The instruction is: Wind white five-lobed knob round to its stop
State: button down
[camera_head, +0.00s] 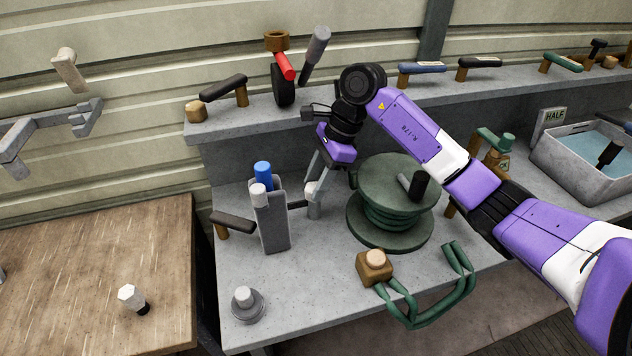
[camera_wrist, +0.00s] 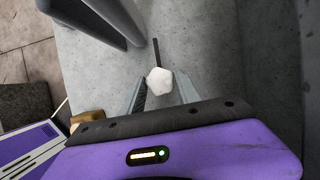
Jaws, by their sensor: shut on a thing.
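The white knob (camera_wrist: 160,81) with a many-sided, lobed outline sits between the two fingertips of my gripper (camera_wrist: 161,90) in the wrist view. My gripper is shut on it, pointing down from above. In the head view my gripper (camera_head: 315,183) reaches down to the knob (camera_head: 312,189), which sits on top of a short grey post (camera_head: 314,209). A thin dark bar (camera_wrist: 156,50) runs out from beside the knob. My fingers partly hide the knob in the head view, and its turn position cannot be read.
A green drum (camera_head: 390,230) with a black handle stands close right. Another white-headed knob (camera_head: 130,295) lies on the wooden table. A shelf with tools runs behind.

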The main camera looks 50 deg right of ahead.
jog(key=shift+s+f+m+t+h+b, duration=0.15)
jog(key=shift+m+t+h+b, duration=0.15)
jog(key=shift+m+b, duration=0.8)
jog(key=shift+m+t+b, duration=0.4)
jog(key=shift+m+b, duration=0.2)
jog(key=shift+m, duration=0.5)
jog(key=shift+r, duration=0.2)
jog(key=shift+h, duration=0.3)
jog(key=c, duration=0.9)
grip_release()
jog(key=shift+o, duration=0.2)
jog(key=v, duration=0.7)
jog(key=shift+r, duration=0.4)
